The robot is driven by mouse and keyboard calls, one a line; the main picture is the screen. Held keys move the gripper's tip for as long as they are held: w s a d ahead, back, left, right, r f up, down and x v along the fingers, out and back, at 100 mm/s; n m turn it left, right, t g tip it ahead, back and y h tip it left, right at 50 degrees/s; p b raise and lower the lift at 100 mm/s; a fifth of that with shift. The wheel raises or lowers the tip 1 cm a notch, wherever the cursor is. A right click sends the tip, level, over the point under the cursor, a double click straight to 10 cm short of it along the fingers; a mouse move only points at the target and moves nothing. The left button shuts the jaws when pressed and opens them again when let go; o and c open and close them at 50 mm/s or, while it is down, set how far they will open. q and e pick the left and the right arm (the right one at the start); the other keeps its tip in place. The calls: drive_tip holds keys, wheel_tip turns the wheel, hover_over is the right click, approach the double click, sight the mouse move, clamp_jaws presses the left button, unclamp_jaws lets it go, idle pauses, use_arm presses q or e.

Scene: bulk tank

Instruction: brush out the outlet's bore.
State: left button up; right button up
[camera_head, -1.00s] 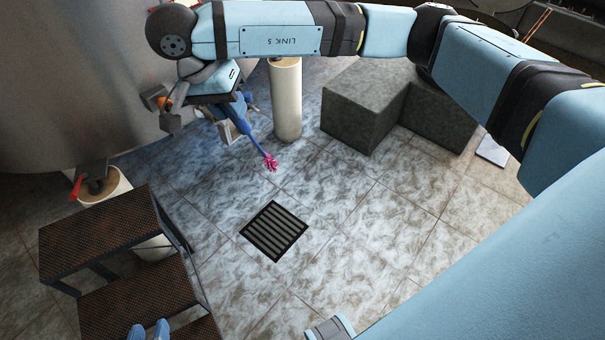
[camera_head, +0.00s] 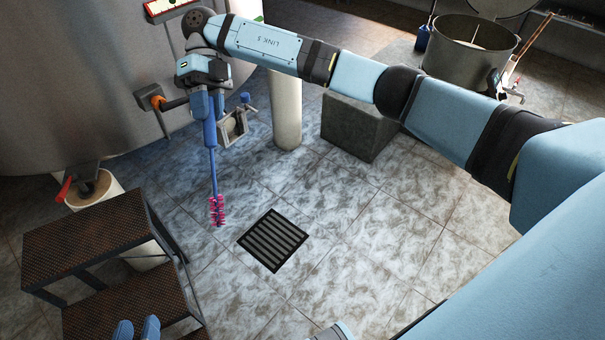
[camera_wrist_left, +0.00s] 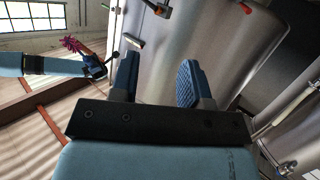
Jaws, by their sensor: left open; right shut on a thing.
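My right gripper (camera_head: 206,88) is shut on the blue handle of a brush (camera_head: 213,140). The brush points downward, its pink bristles (camera_head: 217,211) in the open air left of the floor drain. The steel tank (camera_head: 80,80) fills the upper left. A dark fitting with an orange ring (camera_head: 157,102) is on its front, just left of the gripper; a red-lever fitting (camera_head: 67,188) is lower left. I cannot tell which one is the outlet, and no bore shows. My left gripper (camera_head: 137,329) is open and empty over the steps; its spread fingers fill the left wrist view (camera_wrist_left: 156,76).
Brown-topped steps (camera_head: 90,240) stand at lower left. A metal bracket with a blue knob (camera_head: 235,126) is close right of the brush handle. A white post (camera_head: 286,110), a grey block (camera_head: 357,127) and a steel vat (camera_head: 468,60) stand behind. The floor around the drain (camera_head: 272,240) is clear.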

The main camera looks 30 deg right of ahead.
drive_tip(key=m+y, duration=0.1)
drive_tip(key=f+m+y, duration=0.1)
drive_tip(key=m+t+y, duration=0.1)
drive_tip(key=shift+w+d+f+m+b, duration=0.3)
drive_tip(key=shift+w+f+b, duration=0.05)
drive_tip(key=shift+w+b, duration=0.05)
use_arm(q)
drive_tip(key=d+t+h+b, duration=0.1)
drive_tip(key=b, duration=0.4)
drive_tip(key=d+r+t+h+b, duration=0.1)
drive_tip(key=b, duration=0.4)
drive_tip(key=shift+d+t, duration=0.15)
drive_tip(key=shift+t, duration=0.15)
use_arm(e)
drive_tip(key=d+f+m+t, duration=0.7)
drive_tip(key=f+m+t, duration=0.1)
drive_tip(key=f, duration=0.2)
drive_tip(key=d+f+m+t, duration=0.7)
drive_tip(key=f+m+t, duration=0.1)
drive_tip(key=f, duration=0.3)
drive_tip(key=d+f+m+t+h, duration=0.1)
drive_tip(key=d+f+m+t, duration=0.6)
drive_tip(key=f+t, duration=0.2)
drive_tip(key=shift+w+d+f+m, duration=0.3)
drive_tip(key=shift+f+m, duration=0.1)
drive_tip(key=shift+f, duration=0.3)
